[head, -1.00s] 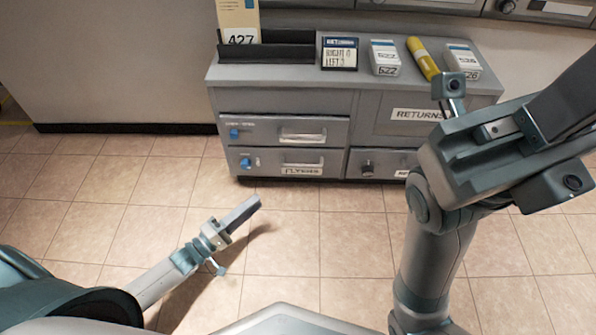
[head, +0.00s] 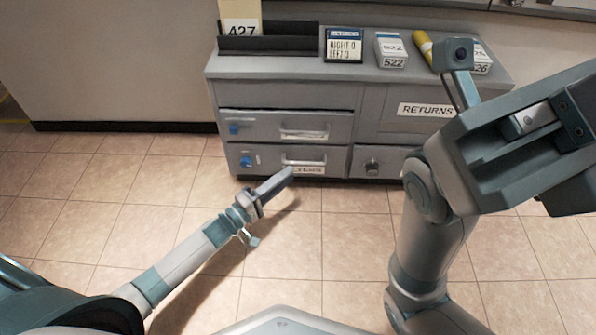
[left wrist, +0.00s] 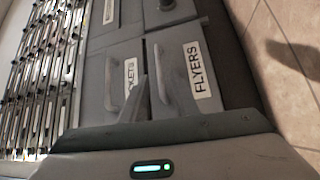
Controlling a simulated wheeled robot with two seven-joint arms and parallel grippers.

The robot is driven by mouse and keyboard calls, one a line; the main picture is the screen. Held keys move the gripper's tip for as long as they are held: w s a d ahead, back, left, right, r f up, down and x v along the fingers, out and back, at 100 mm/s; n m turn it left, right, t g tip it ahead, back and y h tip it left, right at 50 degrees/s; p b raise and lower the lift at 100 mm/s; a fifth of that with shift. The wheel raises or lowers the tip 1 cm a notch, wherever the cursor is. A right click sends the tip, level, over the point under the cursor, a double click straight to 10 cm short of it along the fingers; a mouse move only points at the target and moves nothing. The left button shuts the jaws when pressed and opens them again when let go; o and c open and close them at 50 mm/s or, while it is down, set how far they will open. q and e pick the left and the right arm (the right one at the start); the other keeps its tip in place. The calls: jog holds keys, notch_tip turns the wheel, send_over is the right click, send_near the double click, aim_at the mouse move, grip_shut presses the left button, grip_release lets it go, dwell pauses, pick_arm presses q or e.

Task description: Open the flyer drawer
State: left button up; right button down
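The flyer drawer (head: 270,168) is the lower left drawer of the grey cabinet, with a pale bar handle (head: 304,162) and a label partly hidden by my gripper. It looks shut, flush with the front. In the left wrist view the FLYERS label (left wrist: 199,70) and the drawer's handle (left wrist: 160,72) show close up. My left gripper (head: 288,173) is just in front of and below this handle in the head view, with no visible grip on it. Its fingers overlap, so their opening is unclear. My right arm is large at the right; its gripper's opening cannot be made out.
Above is another drawer with a handle (head: 304,134); to the right is a drawer with a round knob (head: 372,166). The cabinet top holds a dark card (head: 343,45), boxes and a yellow tube (head: 424,44). The tiled floor (head: 300,245) in front is clear.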

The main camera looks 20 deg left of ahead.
pick_arm(q)
jog(key=shift+b+x, duration=1.05)
jog(key=shift+x, duration=1.8)
grip_shut()
